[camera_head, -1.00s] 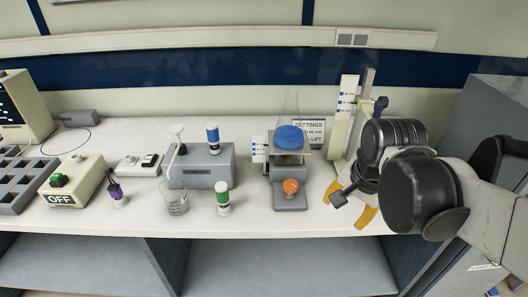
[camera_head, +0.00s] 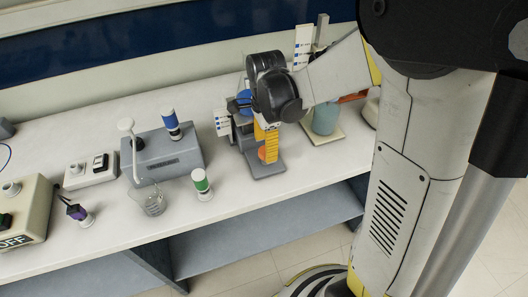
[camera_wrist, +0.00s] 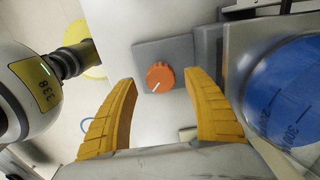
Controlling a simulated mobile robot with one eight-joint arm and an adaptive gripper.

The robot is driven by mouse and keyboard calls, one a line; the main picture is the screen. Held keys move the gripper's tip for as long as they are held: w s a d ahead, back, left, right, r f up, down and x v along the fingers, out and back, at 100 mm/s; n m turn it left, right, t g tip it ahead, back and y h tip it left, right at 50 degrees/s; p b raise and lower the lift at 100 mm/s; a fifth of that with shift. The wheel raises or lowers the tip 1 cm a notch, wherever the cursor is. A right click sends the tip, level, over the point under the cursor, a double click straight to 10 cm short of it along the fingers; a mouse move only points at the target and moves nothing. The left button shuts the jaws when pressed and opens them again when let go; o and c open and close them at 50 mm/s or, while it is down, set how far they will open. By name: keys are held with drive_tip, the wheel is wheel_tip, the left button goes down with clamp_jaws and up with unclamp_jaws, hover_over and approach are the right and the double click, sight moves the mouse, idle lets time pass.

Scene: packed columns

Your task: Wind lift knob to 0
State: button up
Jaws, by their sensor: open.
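The lift knob (camera_wrist: 160,77) is orange with a white pointer line towards the lower left in the wrist view. It sits on the grey foot of the lift (camera_head: 265,170). In the head view the knob (camera_head: 262,155) is partly hidden by a yellow finger. My gripper (camera_wrist: 160,80) is open, with its two yellow fingertips on either side of the knob in the picture. Whether they touch it I cannot tell. The blue-topped vessel (camera_wrist: 290,90) on the lift stands right beside the right finger. The scale card (camera_head: 222,122) by the lift has markings too small to read.
A grey box with a blue-capped post (camera_head: 172,122), a green-capped vial (camera_head: 201,184) and a glass beaker (camera_head: 153,203) stand left of the lift. A greenish jar (camera_head: 324,118) stands to the right. The front strip of the bench (camera_head: 235,205) is clear.

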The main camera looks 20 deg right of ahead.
drive_tip(key=shift+f, duration=1.15)
drive_tip(key=c, duration=1.2)
drive_tip(key=shift+n, duration=0.3)
